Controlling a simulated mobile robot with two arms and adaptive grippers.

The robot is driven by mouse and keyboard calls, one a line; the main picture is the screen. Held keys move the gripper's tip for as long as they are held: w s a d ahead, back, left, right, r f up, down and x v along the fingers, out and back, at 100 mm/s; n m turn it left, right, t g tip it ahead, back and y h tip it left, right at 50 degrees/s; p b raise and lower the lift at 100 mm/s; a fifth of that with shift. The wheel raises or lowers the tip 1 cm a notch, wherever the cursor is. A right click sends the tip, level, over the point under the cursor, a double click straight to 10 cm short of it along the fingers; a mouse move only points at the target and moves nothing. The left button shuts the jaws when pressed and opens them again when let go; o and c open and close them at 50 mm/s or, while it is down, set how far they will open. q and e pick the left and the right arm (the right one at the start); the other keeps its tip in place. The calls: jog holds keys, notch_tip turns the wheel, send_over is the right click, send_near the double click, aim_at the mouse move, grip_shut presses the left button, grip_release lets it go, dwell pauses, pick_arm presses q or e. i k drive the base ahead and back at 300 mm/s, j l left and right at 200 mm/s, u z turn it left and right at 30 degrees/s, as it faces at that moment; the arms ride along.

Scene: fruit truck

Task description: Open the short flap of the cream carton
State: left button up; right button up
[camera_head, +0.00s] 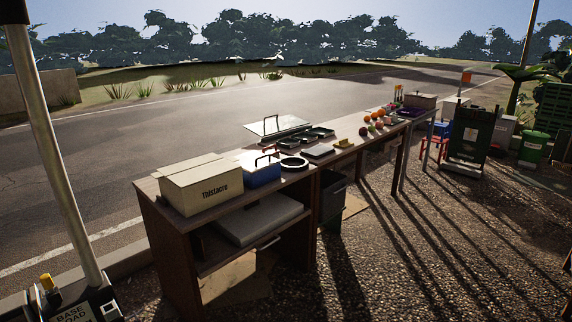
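The cream carton (201,190) stands at the near left end of the long brown table, with dark lettering that reads like "Thistacre" on its front. Its top looks closed, with the top panels lying about flat. I cannot tell the short flap apart clearly at this distance. Neither of my grippers is in view.
A blue box (262,172) with a dark handle stands right beside the carton, with a black ring-shaped item (294,164) past it. The long table (171,228) also bears trays and fruit farther along. A dark bin (333,197) stands under it. Gravel ground at right is mostly clear.

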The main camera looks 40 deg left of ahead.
aim_at(174, 169)
jog(key=i+j+u, duration=0.1)
jog(key=i+u, duration=0.6)
jog(key=i, duration=0.15)
jog(key=i+l+u, duration=0.2)
jog(key=i+u, duration=0.2)
